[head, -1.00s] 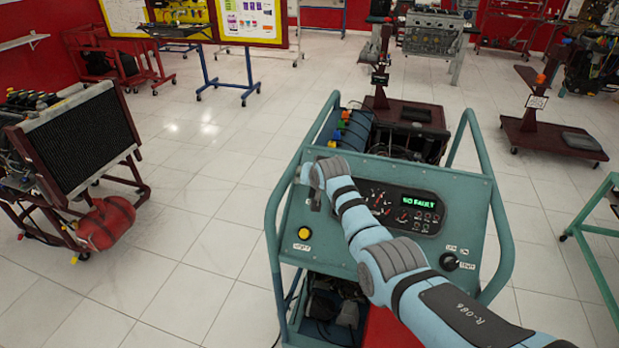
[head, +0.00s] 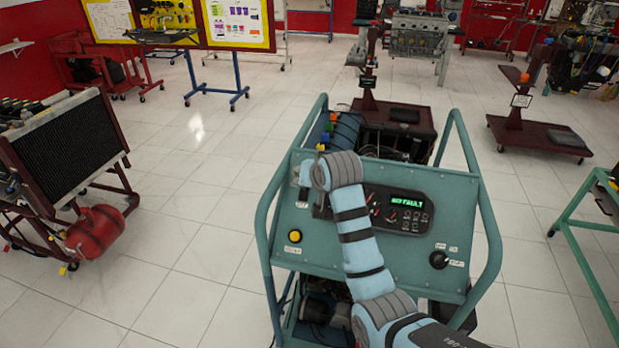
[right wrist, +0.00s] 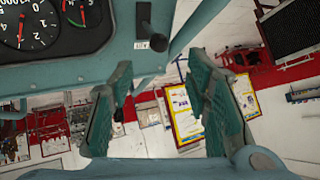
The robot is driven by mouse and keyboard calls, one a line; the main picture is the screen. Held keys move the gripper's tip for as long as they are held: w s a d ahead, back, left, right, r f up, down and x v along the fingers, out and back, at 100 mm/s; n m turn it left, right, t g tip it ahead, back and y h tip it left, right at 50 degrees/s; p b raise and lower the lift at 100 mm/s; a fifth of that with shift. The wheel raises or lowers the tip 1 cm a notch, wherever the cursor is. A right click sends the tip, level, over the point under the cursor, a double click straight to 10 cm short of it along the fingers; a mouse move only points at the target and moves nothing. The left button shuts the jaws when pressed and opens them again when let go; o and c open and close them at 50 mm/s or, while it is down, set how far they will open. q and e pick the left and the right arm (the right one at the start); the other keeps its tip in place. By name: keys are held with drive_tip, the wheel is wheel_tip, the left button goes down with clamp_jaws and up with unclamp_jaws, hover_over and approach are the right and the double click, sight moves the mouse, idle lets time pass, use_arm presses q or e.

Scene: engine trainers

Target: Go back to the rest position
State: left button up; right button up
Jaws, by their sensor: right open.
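My right arm reaches up from the bottom of the head view across the teal control panel (head: 400,260). My right gripper (right wrist: 160,100) shows in the right wrist view with its two green fingers spread apart and nothing held between them. In the head view the gripper is mostly hidden behind my wrist, near the panel's upper left. A black lever (right wrist: 143,20) with a small white label is on the panel in the right wrist view, above the fingers and apart from them. My left gripper is in neither view.
The panel has a green lit display (head: 407,198), a yellow button (head: 295,236) and a black knob (head: 439,260). The stand's tubular frame (head: 482,220) rises on both sides. A radiator stand (head: 70,150) is at the left. The tiled floor between is clear.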

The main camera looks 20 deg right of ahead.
drive_tip(key=shift+w, duration=0.1)
drive_tip(key=s+d+f+n+g, duration=0.1)
drive_tip(key=s+d+f+g, duration=0.25)
drive_tip(key=s+f, duration=1.2)
drive_tip(key=s+d+f+n+g, duration=0.1)
drive_tip(key=s+f+n, duration=0.15)
drive_tip(key=s, duration=0.95)
drive_tip(key=s+d+f+n+g, duration=0.1)
drive_tip(key=s+f+g, duration=0.15)
drive_tip(key=s, duration=0.95)
wheel_tip(320, 180, down, 20)
drive_tip(key=s+d, duration=0.1)
drive_tip(key=s, duration=0.2)
drive_tip(key=s+d+f+g+b, duration=0.1)
drive_tip(key=s+f, duration=1.2)
drive_tip(key=s, duration=0.1)
drive_tip(key=shift+f+g+h, duration=0.2)
drive_tip(key=shift+g+h, duration=0.1)
